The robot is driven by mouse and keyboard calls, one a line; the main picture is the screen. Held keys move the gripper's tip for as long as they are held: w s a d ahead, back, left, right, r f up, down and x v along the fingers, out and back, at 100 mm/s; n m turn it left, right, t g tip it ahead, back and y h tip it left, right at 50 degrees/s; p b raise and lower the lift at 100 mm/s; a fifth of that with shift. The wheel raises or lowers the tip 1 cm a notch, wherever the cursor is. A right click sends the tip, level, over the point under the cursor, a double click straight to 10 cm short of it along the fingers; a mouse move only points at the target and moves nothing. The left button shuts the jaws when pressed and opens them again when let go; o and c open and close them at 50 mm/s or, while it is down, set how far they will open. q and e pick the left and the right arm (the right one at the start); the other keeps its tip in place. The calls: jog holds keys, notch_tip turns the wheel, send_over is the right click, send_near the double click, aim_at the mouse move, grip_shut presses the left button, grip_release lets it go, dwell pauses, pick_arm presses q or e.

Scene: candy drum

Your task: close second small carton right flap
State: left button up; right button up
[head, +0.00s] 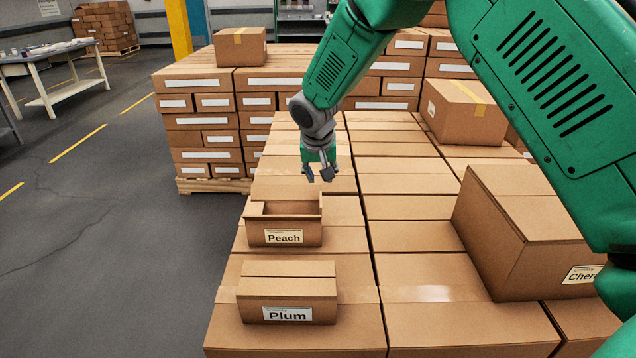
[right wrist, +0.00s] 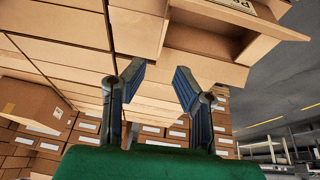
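The small brown carton labelled Peach (head: 305,241) stands on the stacked boxes with its top open. Its left side edge stands up, and a light panel (head: 340,211) lies beside its right side; I cannot tell whether this is its flap. In the right wrist view the open carton (right wrist: 205,38) is at the top, upside down. The small carton labelled Plum (head: 255,307) stands nearer, its top closed. My right gripper (head: 320,175) hangs beyond and above the Peach carton, fingers apart and empty. Its open fingers (right wrist: 160,82) also show in the right wrist view. My left gripper is not in view.
A large carton labelled Cherry, partly hidden (head: 482,252), stands at the right, under my right arm. A taped carton (head: 462,115) stands behind it. A stacked pallet (head: 208,128) with a small box (head: 228,50) is at the back left. Grey floor lies open at the left.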

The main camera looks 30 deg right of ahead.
aim_at(321, 202)
jog(key=shift+y, duration=0.3)
jog(key=p+x, duration=0.1)
jog(key=x, duration=1.1)
jog(key=shift+d+p, duration=0.1)
jog(key=shift+p, duration=0.3)
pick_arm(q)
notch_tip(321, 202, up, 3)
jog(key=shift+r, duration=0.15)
pick_arm(e)
jog(key=shift+r, duration=0.1)
grip_shut()
